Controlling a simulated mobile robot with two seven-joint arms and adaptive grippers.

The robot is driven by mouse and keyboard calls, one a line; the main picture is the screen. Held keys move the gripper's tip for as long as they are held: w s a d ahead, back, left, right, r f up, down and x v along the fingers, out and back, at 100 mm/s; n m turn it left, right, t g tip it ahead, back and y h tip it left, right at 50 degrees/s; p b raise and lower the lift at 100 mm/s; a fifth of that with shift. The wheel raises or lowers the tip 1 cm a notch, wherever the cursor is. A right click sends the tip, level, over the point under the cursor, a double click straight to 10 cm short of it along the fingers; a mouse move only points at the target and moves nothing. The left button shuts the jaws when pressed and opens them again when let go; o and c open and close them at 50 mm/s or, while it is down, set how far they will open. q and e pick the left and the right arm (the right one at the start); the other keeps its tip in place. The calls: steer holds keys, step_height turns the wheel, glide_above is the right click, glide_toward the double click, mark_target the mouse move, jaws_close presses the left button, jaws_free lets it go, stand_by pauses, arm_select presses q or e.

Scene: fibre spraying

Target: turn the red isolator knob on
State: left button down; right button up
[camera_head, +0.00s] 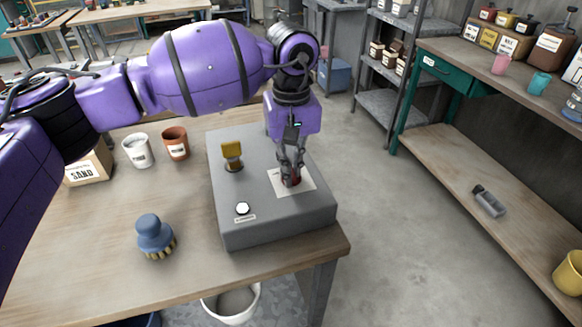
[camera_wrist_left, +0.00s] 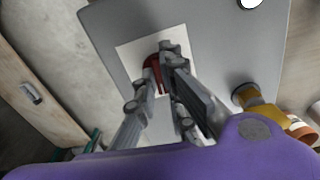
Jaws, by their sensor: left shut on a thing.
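The red isolator knob (camera_head: 294,178) stands on a white plate (camera_head: 305,184) on top of a grey box (camera_head: 275,234). My left gripper (camera_head: 290,176) points down from above and is shut on the knob. In the left wrist view the red knob (camera_wrist_left: 152,69) shows between the gripper's fingers (camera_wrist_left: 160,85), partly hidden by them. The knob's exact angle is hard to tell. My right gripper is not in view.
The box also carries a yellow switch (camera_head: 232,152) and a white button (camera_head: 242,208). A blue-handled brush (camera_head: 154,235), a white cup (camera_head: 138,150), a brown cup (camera_head: 175,142) and a sand box (camera_head: 90,167) stand on the wooden table (camera_head: 100,270).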

arm_select(q)
steer(key=m+b, duration=0.1)
steer(key=m, duration=0.3)
steer(key=shift+f+b, duration=0.1)
steer(key=shift+b, duration=0.2)
steer(key=shift+m+b, duration=0.4)
steer(key=shift+m, duration=0.9)
steer(key=c, duration=1.8)
jaws_free()
steer(key=shift+c, duration=0.2)
steer(key=shift+r, duration=0.25)
step_height(320, 180, up, 12)
steer(key=shift+f, duration=0.2)
